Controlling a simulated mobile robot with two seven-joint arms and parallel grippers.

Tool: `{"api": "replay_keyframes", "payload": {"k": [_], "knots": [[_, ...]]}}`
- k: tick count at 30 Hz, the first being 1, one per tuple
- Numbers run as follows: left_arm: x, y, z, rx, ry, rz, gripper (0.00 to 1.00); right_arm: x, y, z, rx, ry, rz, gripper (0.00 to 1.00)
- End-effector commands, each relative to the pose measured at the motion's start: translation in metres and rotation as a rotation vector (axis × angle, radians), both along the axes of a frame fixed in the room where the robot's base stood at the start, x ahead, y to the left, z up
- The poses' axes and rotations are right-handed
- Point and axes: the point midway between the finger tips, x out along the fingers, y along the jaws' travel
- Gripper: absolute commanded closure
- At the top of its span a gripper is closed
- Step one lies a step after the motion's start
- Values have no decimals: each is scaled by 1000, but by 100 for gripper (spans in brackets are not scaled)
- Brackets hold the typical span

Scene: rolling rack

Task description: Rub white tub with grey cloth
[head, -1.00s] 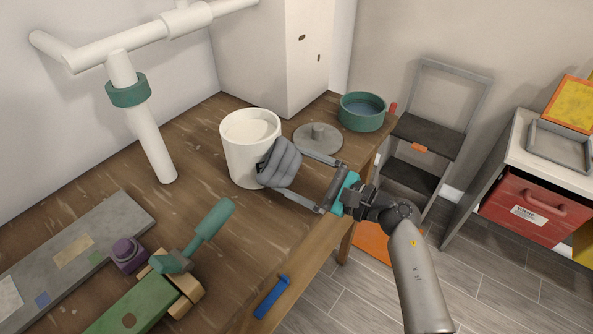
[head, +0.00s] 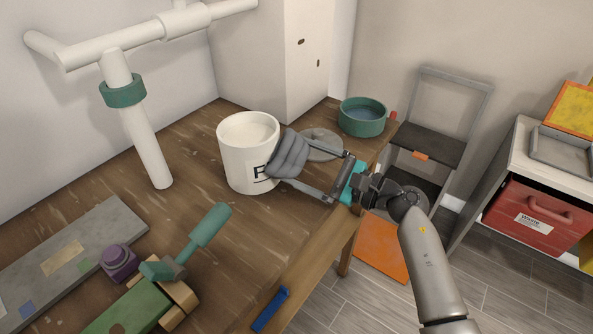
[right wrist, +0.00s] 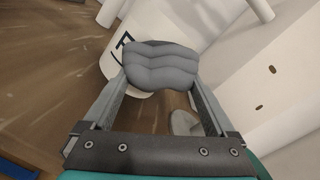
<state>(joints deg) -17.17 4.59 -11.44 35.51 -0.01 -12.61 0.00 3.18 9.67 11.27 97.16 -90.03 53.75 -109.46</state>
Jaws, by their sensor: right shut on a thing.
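The white tub (head: 236,158) stands upright on the wooden workbench, with part of a dark printed mark showing on its side. My right gripper (head: 300,172) is shut on the bunched grey cloth (head: 287,154) at the tub's right side. The cloth appears to be against the tub wall and covers part of it. In the right wrist view the cloth (right wrist: 160,66) sits between the two fingers, in front of the tub (right wrist: 150,30) and beside its mark. My left gripper is not in view.
A grey round lid (head: 322,146) lies behind the cloth, with a green round dish (head: 362,117) beyond it. A white pipe stand (head: 148,140) is at the left. A green-handled tool (head: 205,232), a purple knob (head: 118,262) and a grey board (head: 60,250) lie in front.

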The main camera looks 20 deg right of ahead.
Motion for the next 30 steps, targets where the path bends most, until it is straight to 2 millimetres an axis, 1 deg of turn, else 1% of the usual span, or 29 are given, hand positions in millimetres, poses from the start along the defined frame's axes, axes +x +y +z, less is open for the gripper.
{"api": "replay_keyframes", "payload": {"k": [5, 7, 21, 30], "knots": [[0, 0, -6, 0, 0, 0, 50, 2, 1, 0, -2, -2, 1, 54], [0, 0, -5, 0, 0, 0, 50, 2, 3, 1, 0, -2, 1, 54], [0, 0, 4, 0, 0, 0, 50, -22, 34, 2, 4, -1, 6, 54], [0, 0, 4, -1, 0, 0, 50, -23, 36, 2, 4, -2, 6, 54]]}}
